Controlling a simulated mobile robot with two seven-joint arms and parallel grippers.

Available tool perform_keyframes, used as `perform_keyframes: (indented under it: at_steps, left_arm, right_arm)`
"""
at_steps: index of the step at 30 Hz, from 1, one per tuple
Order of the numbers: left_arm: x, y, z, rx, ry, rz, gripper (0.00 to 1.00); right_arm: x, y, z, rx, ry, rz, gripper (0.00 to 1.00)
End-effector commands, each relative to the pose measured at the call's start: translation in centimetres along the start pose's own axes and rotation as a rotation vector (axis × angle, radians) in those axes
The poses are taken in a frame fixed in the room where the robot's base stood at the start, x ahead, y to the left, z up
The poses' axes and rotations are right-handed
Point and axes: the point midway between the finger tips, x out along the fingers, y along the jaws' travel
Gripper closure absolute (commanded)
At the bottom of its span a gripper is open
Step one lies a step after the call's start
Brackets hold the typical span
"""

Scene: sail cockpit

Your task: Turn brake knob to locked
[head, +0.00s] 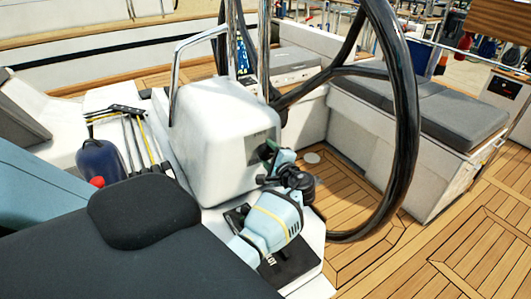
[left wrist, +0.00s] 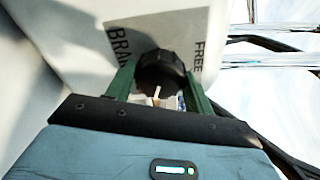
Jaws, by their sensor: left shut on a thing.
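The brake knob (left wrist: 160,72) is round, black and ridged, on the white steering pedestal (head: 215,130). In the left wrist view a pale pointer mark shows on the knob's lower side. A grey label (left wrist: 185,30) behind it reads "BRA..." on the left and "FREE" on the right; the rest is hidden. My left gripper (left wrist: 158,88) has its green fingers on either side of the knob, shut on it. In the head view my left gripper (head: 268,152) reaches the pedestal's near face, and wrist and fingers mostly hide the knob. My right gripper is not in view.
A large black steering wheel (head: 405,120) stands right beside my left wrist. A metal rail (head: 176,75) rises over the pedestal. A dark panel (head: 290,262) lies under my left arm. A blue fender (head: 100,162) is at left. Teak floor (head: 350,255) is clear at right.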

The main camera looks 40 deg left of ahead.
Motion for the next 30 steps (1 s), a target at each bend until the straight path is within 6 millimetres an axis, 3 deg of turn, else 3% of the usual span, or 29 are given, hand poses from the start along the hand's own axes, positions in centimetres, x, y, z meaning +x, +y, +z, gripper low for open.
perform_keyframes:
  at_steps: [10,27,28,30]
  left_arm:
    - [-0.04,-0.19,-0.01,0.147,0.001,0.012,0.7]
    - [-0.05,-0.02,-0.07,0.179,0.001,0.014,0.7]
    - [-0.05,-0.01,-0.07,0.179,0.001,0.014,0.45]
    - [-0.05,-0.01,-0.07,0.179,0.001,0.014,0.36]
  right_arm:
    - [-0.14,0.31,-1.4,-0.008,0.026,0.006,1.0]
    - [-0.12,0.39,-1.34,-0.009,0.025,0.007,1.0]
    - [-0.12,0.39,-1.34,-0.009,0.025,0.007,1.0]
    - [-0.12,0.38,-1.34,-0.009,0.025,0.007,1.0]
